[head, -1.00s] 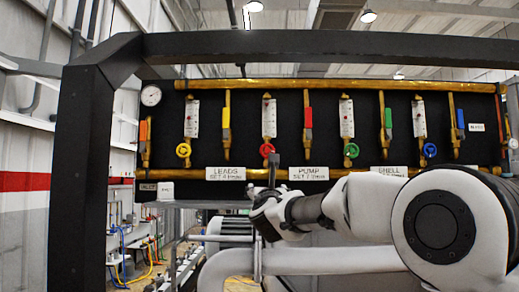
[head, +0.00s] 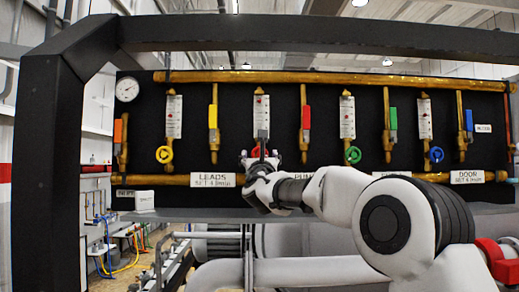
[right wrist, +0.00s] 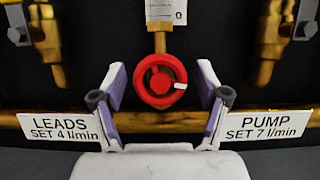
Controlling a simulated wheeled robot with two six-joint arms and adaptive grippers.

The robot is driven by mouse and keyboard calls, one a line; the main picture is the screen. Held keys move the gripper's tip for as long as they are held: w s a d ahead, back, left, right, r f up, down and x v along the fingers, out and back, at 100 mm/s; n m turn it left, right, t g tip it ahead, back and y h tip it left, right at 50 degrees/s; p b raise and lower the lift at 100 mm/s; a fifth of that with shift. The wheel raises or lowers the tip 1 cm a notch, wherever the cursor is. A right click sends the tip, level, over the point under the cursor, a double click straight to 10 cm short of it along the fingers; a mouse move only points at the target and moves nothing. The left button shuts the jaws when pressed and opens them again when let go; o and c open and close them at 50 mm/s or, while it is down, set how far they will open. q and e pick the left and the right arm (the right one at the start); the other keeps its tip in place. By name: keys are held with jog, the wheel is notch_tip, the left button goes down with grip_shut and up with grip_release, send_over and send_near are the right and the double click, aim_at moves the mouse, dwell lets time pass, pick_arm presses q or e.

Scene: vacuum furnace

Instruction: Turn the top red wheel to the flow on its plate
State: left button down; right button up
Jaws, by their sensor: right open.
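The red wheel (head: 257,152) sits below a flow tube (head: 261,118) on the black panel, partly hidden by my right gripper. In the right wrist view the red wheel (right wrist: 160,80) is centred, with a white mark on its right side. My right gripper (head: 262,158) is open, one finger on each side of the wheel; the wrist view shows gaps between the fingers (right wrist: 162,77) and its rim. The LEADS plate (right wrist: 60,127) reads SET 4 l/min, left of the wheel; the PUMP plate (right wrist: 262,125) reads SET 7 l/min, right. My left gripper is out of view.
Yellow (head: 164,155), green (head: 353,155) and blue (head: 436,155) wheels stand in the same row. Coloured lever valves (head: 213,118) hang between the tubes. A brass pipe (head: 150,180) runs behind the plates. A dark frame post (head: 50,170) stands at the left.

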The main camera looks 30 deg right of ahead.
jog(key=shift+s+a+r, duration=0.15)
jog(key=shift+s+a, duration=0.1)
jog(key=shift+a, duration=0.05)
jog(key=shift+c, duration=0.7)
jog(key=shift+s+a+r, duration=0.1)
jog(key=shift+s+r, duration=0.1)
jog(key=shift+s, duration=0.2)
jog(key=c, duration=1)
pick_arm(q)
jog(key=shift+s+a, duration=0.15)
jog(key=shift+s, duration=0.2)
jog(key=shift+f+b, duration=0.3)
jog(key=shift+b, duration=0.05)
pick_arm(e)
jog(key=shift+m, duration=0.3)
